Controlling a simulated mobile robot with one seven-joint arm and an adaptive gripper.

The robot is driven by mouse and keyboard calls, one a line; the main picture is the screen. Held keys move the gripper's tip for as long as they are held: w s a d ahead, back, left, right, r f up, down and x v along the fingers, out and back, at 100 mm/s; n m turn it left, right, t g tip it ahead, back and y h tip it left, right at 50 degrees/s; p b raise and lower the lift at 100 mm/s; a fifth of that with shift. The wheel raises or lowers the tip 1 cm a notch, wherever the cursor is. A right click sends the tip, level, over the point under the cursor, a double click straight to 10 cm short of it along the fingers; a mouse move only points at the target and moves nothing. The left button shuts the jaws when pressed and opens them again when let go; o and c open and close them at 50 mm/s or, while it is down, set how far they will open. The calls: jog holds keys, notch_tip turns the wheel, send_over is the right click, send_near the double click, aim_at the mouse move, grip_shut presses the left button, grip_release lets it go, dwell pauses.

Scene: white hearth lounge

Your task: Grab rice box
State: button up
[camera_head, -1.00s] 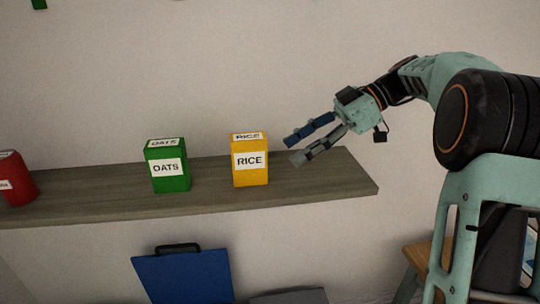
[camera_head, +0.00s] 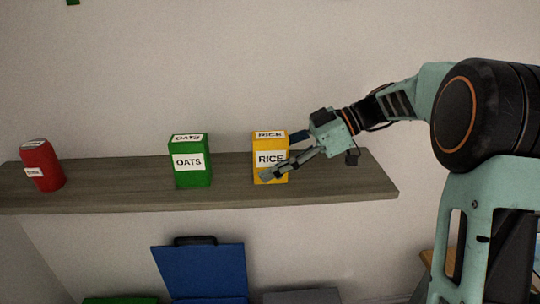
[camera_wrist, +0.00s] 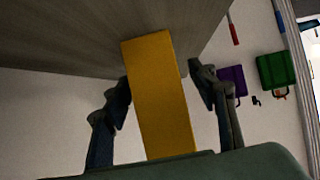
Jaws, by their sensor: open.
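The yellow rice box (camera_head: 270,147) stands upright on the wooden wall shelf (camera_head: 330,187), its white RICE label facing me. My gripper (camera_head: 281,155) comes in from the right with its fingers open around the box. One finger is in front of the box and overlaps its lower label edge; the other goes behind it and is partly hidden. In the wrist view the yellow box (camera_wrist: 160,95) lies between the two spread fingers, with a gap at least on the right side. Whether either finger touches it I cannot tell.
A green oats box (camera_head: 192,165) stands left of the rice box with a gap between. A red can (camera_head: 42,168) stands at the shelf's left. Below the shelf is a blue case (camera_head: 200,272). The shelf's right end is bare.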

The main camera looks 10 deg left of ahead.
jog(key=shift+c, duration=0.3)
jog(key=c, duration=1)
jog(key=shift+c, duration=0.5)
